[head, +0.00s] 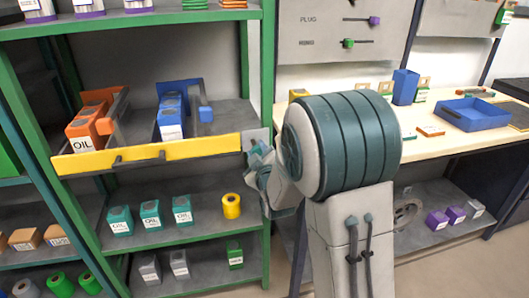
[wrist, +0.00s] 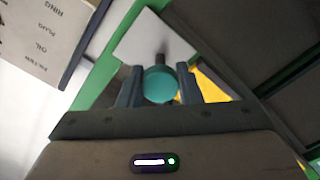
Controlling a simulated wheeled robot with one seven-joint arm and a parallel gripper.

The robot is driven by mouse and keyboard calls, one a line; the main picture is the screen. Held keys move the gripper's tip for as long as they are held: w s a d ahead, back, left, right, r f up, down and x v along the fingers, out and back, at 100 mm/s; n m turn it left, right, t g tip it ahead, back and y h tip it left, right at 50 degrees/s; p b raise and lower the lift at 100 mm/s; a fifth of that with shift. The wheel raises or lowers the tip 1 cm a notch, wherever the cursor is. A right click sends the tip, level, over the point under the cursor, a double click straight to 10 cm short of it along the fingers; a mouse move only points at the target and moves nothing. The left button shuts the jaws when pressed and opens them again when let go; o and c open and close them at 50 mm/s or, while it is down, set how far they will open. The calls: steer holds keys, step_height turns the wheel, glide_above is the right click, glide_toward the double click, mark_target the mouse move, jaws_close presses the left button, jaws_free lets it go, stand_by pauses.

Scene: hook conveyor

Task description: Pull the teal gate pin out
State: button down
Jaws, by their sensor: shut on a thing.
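The teal gate pin (wrist: 160,86) shows in the wrist view as a round teal head with a short dark shaft that runs to a pale grey plate (wrist: 140,40). My gripper (wrist: 159,78) has a finger on each side of the head and is shut on it. In the head view my gripper (head: 256,158) is at the right end of the yellow gate bar (head: 200,147), by the grey plate (head: 258,138) on the green shelf post. The pin is not clearly visible there, and how deep its shaft sits cannot be told.
Behind the yellow bar stand orange (head: 84,132) and blue (head: 171,118) oil boxes. Teal boxes (head: 151,213) and a yellow roll (head: 231,206) are on the shelf below. A workbench with a blue tray (head: 472,114) is at right.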

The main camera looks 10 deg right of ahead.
steer(key=shift+f, duration=0.1)
steer(key=c, duration=1.3)
jaws_free()
steer(key=shift+s, duration=0.1)
steer(key=shift+o, duration=1.3)
steer(key=shift+s, duration=0.1)
steer(key=s+d+b, duration=0.1)
steer(key=s+b, duration=0.9)
steer(key=s, duration=0.3)
steer(key=shift+s+b, duration=0.35)
steer(key=shift+d, duration=0.1)
